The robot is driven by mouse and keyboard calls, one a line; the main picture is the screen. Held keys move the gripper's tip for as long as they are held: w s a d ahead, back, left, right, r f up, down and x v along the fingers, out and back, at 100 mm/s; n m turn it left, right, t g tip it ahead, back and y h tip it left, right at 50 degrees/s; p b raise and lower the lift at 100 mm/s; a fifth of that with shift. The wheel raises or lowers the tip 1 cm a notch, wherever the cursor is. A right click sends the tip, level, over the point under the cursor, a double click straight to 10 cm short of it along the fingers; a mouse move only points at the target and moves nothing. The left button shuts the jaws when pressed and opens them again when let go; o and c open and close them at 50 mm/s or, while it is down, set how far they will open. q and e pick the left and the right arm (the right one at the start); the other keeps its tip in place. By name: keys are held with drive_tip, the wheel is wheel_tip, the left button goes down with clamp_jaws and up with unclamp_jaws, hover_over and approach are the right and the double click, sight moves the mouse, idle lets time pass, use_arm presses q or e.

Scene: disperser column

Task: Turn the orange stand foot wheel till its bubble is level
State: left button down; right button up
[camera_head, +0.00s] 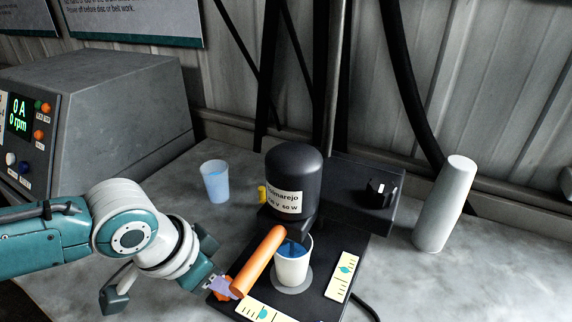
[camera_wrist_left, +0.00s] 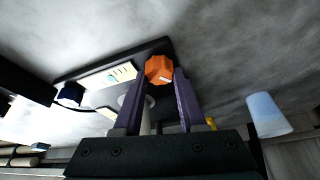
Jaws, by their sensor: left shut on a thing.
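My left gripper (camera_head: 222,288) has its purple fingers at the front left corner of the black stand base (camera_head: 312,300). In the left wrist view, the orange faceted foot wheel (camera_wrist_left: 159,69), with a white mark, sits between the fingertips (camera_wrist_left: 160,82), and the fingers are shut on it. In the head view, a long orange cylinder (camera_head: 259,260) slants up from the fingertips and hides part of that corner. A cream level (camera_head: 335,285) with a teal bubble lies right of the cup; its bubble looks above mid-length. Another level (camera_head: 248,308) lies at the front, near the picture's lower edge. My right gripper is out of view.
The black motor head (camera_head: 293,170) stands over a white cup (camera_head: 292,268) of blue liquid. A translucent cup (camera_head: 215,182) stands behind left. A white cylinder (camera_head: 444,205) stands at the right. A grey control box (camera_head: 110,95) fills the back left. Bench at right front is clear.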

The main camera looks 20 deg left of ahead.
use_arm(q)
drive_tip(key=shift+r+n+y+p, duration=0.1)
drive_tip(key=shift+n+y+p, duration=0.3)
drive_tip(key=shift+n+p, duration=0.55)
drive_tip(key=shift+n, duration=0.35)
drive_tip(key=shift+c, duration=2.4)
unclamp_jaws()
drive_tip(key=p+v, duration=0.3)
drive_tip(key=v, duration=0.6)
drive_tip(key=shift+s+r, duration=0.25)
drive_tip(key=shift+r, duration=0.05)
drive_tip(key=shift+s, duration=0.1)
